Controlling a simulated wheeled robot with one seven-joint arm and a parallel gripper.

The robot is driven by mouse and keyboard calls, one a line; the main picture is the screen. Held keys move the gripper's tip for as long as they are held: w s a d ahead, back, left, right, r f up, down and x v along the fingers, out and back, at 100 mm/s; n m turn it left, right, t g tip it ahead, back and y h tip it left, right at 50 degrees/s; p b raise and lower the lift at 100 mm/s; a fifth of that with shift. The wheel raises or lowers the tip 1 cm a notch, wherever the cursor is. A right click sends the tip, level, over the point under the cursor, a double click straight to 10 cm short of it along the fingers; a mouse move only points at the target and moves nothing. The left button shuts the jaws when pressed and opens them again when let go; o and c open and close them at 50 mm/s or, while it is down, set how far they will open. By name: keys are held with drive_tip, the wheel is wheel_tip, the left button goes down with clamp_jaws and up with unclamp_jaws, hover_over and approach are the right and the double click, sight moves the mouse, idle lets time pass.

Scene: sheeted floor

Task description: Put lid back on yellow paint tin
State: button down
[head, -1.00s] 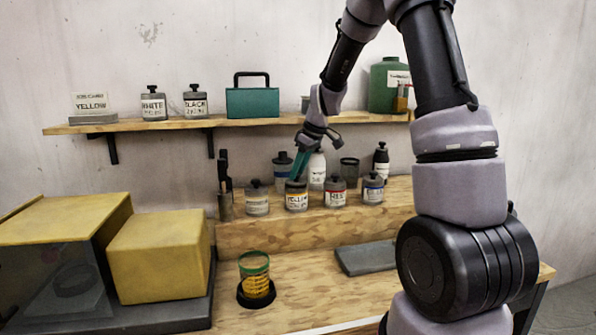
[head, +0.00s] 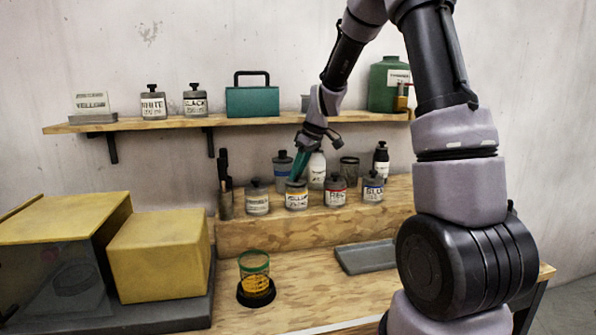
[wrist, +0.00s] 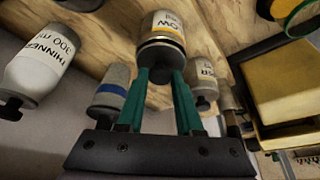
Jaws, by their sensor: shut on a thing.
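The yellow paint tin (head: 297,201), grey with a yellow-banded label, stands upright on the raised wooden step between other tins. It also shows upside down at the top of the wrist view (wrist: 167,24). My gripper (head: 296,178) comes down over it from above. In the wrist view its teal fingers (wrist: 160,76) are shut on the dark knob of the lid (wrist: 159,52). The lid is at the tin's mouth and lines up with it. I cannot tell whether it is fully seated. The fingers partly hide the lid in the head view.
A grey-labelled tin (head: 257,199) stands close on the left, the red tin (head: 335,191) and blue tin (head: 373,188) on the right. Bottles, including a white one (head: 317,168), stand behind. A green-rimmed cup (head: 254,275) and grey tray (head: 366,257) sit on the lower bench.

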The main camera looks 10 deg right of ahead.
unclamp_jaws()
idle(0.4)
drive_tip(key=shift+r, duration=3.55)
clamp_jaws()
